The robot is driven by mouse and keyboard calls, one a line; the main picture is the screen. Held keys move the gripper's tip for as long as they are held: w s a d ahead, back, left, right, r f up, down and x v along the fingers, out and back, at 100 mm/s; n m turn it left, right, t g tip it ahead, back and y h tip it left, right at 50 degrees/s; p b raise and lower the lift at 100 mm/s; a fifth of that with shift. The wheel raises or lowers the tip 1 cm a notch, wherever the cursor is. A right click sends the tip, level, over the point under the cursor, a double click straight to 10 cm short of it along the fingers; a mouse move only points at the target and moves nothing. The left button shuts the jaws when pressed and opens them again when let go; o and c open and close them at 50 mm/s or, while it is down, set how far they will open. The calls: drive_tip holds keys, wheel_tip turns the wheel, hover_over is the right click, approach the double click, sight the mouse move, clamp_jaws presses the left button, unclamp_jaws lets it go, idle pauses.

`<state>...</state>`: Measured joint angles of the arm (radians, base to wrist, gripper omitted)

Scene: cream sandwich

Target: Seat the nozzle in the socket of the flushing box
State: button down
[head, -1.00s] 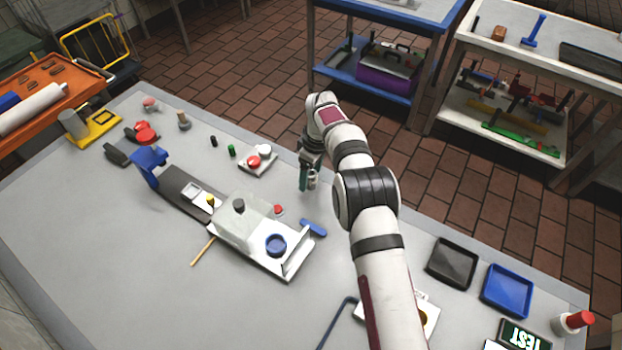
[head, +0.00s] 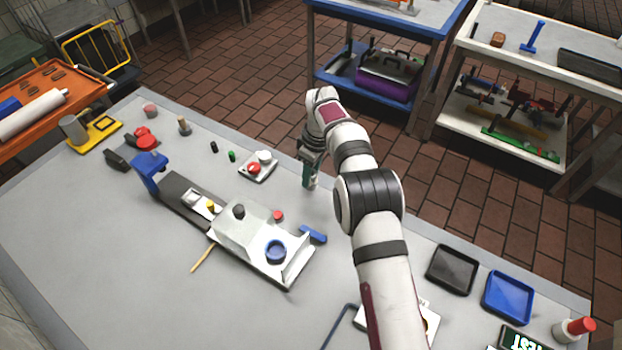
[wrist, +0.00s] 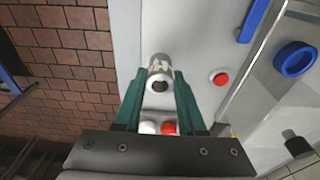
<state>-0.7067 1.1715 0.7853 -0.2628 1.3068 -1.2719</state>
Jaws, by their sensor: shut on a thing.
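My gripper (head: 311,184) is above the far edge of the table, to the right of the white machine. In the wrist view, its green fingers (wrist: 161,92) are shut on a short grey metal nozzle (wrist: 160,68) with a dark round opening towards the camera. I cannot make the nozzle out clearly in the head view. A white box (head: 431,312) with a yellowish round part stands at the lower right, partly hidden by my arm. I cannot tell for certain whether it is the flushing box, and no socket shows clearly.
The white machine (head: 250,234) with a blue ring (head: 275,252) stands mid-table. A red button (head: 278,215), a blue bar (head: 312,234) and a small tray (head: 258,169) with red and white caps are near my gripper. Black (head: 452,269) and blue (head: 508,293) trays lie at right.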

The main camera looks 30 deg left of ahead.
drive_tip(key=shift+d+r, duration=0.1)
drive_tip(key=shift+r, duration=0.85)
drive_tip(key=w+d+r, duration=0.2)
drive_tip(key=d+r, duration=0.5)
drive_tip(key=d, duration=0.4)
drive_tip(key=s+a+r+n+g, duration=0.1)
drive_tip(key=s+a+n, duration=0.3)
drive_tip(key=s, duration=0.7)
drive_tip(key=s+a+n, duration=0.4)
drive_tip(key=s+n, duration=0.1)
drive_tip(key=s, duration=0.5)
drive_tip(key=f, duration=0.9)
drive_tip(key=shift+s+a+f, duration=0.1)
drive_tip(key=shift+s+f, duration=0.15)
drive_tip(key=shift+f, duration=0.15)
